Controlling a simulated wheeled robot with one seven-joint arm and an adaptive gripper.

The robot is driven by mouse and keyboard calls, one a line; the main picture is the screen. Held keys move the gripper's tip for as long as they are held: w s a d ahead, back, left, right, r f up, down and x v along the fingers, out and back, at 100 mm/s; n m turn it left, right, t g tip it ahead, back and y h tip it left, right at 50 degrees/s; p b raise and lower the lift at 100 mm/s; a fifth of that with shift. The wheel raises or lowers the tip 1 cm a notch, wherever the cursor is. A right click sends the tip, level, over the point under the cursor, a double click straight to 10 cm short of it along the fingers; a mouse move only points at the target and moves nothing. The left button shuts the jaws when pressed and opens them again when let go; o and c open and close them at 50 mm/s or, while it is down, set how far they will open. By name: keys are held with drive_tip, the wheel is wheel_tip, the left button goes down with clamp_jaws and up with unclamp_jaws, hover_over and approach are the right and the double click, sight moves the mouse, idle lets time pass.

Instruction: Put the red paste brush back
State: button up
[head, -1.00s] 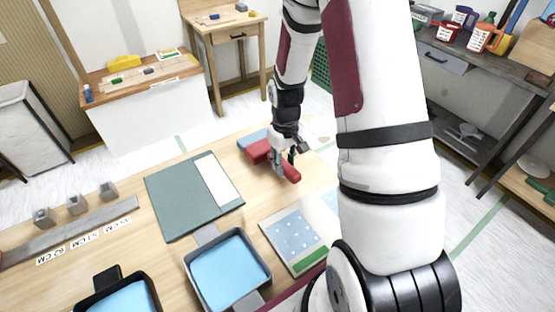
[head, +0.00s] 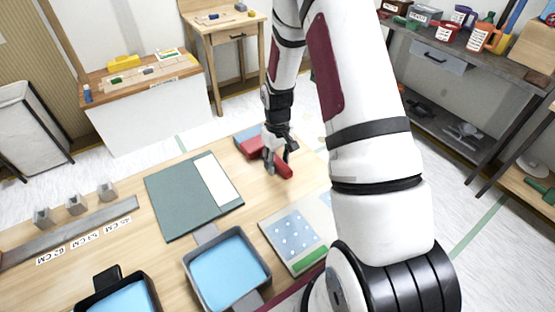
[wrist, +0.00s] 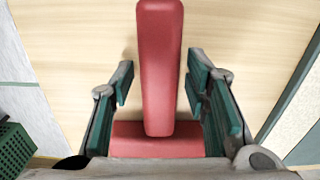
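The red paste brush (head: 283,169) lies on the wooden table, its handle pointing to the near right. Its wide red head (head: 251,148) is at the far left end, with a blue-grey part beside it that looks like the bristles. In the wrist view the red handle (wrist: 160,70) runs up the middle, and the head is at the bottom, partly hidden by my gripper's body. My gripper (head: 276,168) is over the brush. In the wrist view my gripper (wrist: 159,88) is open, its green-padded fingers on both sides of the handle, with gaps between.
A blue paste tray (head: 228,268) and a dotted sheet (head: 293,236) lie nearer me. A dark green board (head: 180,205) with a white strip is left of the brush. A grey bar with length labels (head: 70,233) is further left. Bare tabletop surrounds the handle.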

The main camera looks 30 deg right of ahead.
idle(0.3)
drive_tip(key=shift+f, duration=0.1)
wheel_tip(320, 180, up, 21)
drive_tip(key=s+a, duration=0.2)
drive_tip(key=a, duration=0.1)
drive_tip(key=s+a+r+t, duration=0.1)
drive_tip(key=s+a+r, duration=0.2)
drive_tip(key=s+r, duration=0.2)
drive_tip(key=s+a+r+t+p, duration=0.1)
drive_tip(key=s+a+r, duration=0.3)
drive_tip(key=s, duration=0.7)
drive_tip(key=s+a+r+t, duration=0.2)
drive_tip(key=s+a+r, duration=0.2)
drive_tip(key=s+r, duration=0.2)
drive_tip(key=shift+s+a, duration=0.2)
drive_tip(key=shift+s, duration=0.8)
